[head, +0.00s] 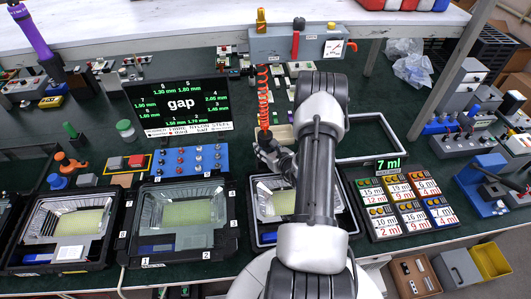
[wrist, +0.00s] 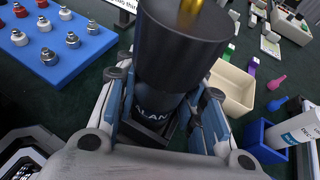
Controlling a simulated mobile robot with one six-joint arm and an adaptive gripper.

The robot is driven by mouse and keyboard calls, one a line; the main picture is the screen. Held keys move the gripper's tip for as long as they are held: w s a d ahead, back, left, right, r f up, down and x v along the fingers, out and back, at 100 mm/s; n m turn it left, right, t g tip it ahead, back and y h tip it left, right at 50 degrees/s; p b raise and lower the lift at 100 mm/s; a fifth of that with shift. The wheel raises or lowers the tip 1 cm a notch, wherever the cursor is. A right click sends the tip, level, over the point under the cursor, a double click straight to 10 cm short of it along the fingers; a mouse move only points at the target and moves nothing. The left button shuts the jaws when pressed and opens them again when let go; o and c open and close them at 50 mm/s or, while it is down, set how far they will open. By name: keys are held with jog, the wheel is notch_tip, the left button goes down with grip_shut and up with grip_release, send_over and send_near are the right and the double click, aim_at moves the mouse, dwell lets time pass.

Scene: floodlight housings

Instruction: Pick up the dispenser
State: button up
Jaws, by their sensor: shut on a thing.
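The dispenser (wrist: 178,50) is a dark cylinder with a wide black top, a gold tip and pale lettering ending in "LAN". My gripper (wrist: 166,122) is shut around its lower body in the wrist view, with blue-grey fingers on both sides. In the head view my gripper (head: 268,148) is over the green bench, just behind an open floodlight housing.
A blue rack (wrist: 55,45) with red and white pieces stands to the left. A cream bin (wrist: 232,88) and a blue holder with a white bottle (wrist: 300,125) are to the right. An orange coiled hose (head: 263,95) hangs behind my gripper. Floodlight housings (head: 185,222) line the front.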

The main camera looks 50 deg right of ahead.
jog(key=c, duration=0.5)
jog(key=shift+o, duration=0.2)
jog(key=shift+r, duration=0.15)
notch_tip(320, 180, up, 20)
jog(key=p, duration=0.4)
